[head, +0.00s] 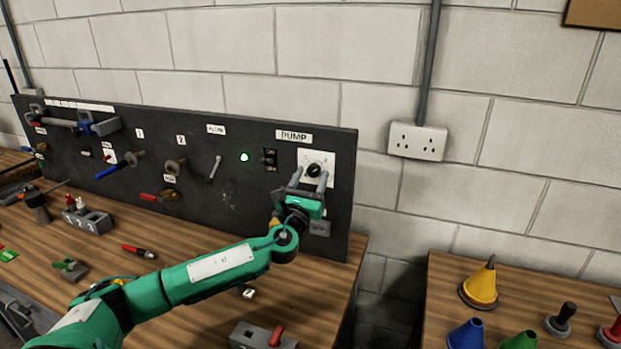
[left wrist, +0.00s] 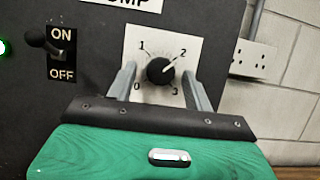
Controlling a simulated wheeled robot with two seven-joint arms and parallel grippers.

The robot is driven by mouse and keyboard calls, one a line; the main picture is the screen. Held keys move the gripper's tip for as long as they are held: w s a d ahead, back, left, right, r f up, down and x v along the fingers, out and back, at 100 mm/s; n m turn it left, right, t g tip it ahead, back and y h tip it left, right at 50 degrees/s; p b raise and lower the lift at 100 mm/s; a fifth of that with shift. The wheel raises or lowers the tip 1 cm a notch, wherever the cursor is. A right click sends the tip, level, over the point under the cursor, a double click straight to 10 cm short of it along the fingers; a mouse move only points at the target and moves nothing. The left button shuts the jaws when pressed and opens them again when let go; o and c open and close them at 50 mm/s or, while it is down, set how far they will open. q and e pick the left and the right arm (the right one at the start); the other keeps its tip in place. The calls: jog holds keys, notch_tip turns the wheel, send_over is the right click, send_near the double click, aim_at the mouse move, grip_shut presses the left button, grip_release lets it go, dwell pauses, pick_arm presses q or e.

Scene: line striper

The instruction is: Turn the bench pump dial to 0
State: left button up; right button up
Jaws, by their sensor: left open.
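The pump dial (head: 313,170) is a black knob on a white plate under the PUMP label on the dark panel. In the left wrist view the dial (left wrist: 160,71) has a white pointer line aimed up and right at 2. The plate reads 0, 1, 2 and 3, with 0 at lower left. My left gripper (head: 309,178) is open in front of the plate. In the left wrist view its fingers (left wrist: 163,82) stand on either side of the knob, apart from it. My right gripper is out of view.
An ON/OFF switch (left wrist: 48,44) sits left of the dial, beside a lit green lamp (head: 244,157). A wall socket (head: 418,141) is to the right. Tools lie on the left bench (head: 190,235). Coloured cones, including a yellow one (head: 482,286), stand on the right bench.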

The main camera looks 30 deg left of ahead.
pick_arm(q)
jog(key=shift+c, duration=0.4)
jog(key=c, duration=0.9)
